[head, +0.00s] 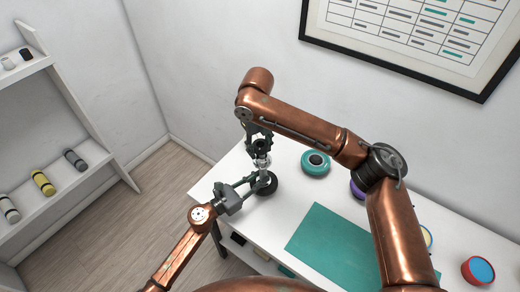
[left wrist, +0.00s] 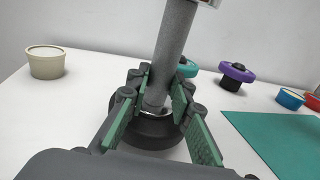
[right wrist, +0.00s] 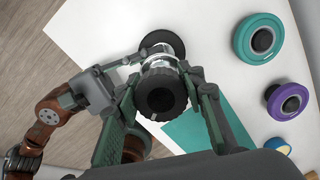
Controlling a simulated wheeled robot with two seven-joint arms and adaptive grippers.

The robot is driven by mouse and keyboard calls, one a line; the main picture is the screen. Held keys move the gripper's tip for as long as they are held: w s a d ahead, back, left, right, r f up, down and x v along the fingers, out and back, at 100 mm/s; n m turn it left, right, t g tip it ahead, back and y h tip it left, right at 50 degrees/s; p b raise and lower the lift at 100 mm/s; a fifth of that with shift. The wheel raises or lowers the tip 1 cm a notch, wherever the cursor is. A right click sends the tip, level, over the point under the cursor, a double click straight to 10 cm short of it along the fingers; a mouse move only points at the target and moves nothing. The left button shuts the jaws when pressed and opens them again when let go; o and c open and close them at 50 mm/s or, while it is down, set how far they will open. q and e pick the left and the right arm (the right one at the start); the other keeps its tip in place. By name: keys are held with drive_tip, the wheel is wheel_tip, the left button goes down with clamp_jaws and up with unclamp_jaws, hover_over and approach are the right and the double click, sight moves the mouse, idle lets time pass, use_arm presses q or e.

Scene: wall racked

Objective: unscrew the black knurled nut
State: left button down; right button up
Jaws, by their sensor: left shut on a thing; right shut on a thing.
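The black knurled nut (right wrist: 162,92) sits between the fingers of my right gripper (right wrist: 165,88), which is shut on it from above. Below the nut, a shiny clear or silvery part (right wrist: 160,62) shows in the right wrist view. In the left wrist view a grey post (left wrist: 175,55) rises from a round black base (left wrist: 152,132) on the white table. My left gripper (left wrist: 158,100) is shut around the low part of this post. In the head view, my right gripper (head: 260,146) is directly above my left gripper (head: 258,180). The nut is hidden there.
A teal ring-shaped piece (head: 316,163) and a purple one (head: 357,190) stand to the right on the white table (head: 275,215). A teal mat (head: 325,240) lies in front. A red and blue tub (head: 478,270) is far right. A beige pot (left wrist: 46,63) stands at left.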

sight(259, 144)
use_arm(q)
drive_tip(key=shift+w+r, duration=0.1)
drive_tip(key=shift+r, duration=0.2)
use_arm(e)
drive_tip(key=shift+r, duration=0.25)
drive_tip(key=shift+s+a+r, duration=0.1)
drive_tip(key=shift+r, duration=1.8)
use_arm(q)
drive_tip(key=c, duration=1.6)
unclamp_jaws()
drive_tip(key=shift+f, duration=0.15)
drive_tip(key=shift+a, duration=0.1)
drive_tip(key=shift+s+a+f, duration=0.1)
drive_tip(key=shift+s+a, duration=0.15)
drive_tip(key=shift+s, duration=0.05)
drive_tip(key=v, duration=1.1)
drive_tip(key=shift+s+a, duration=0.1)
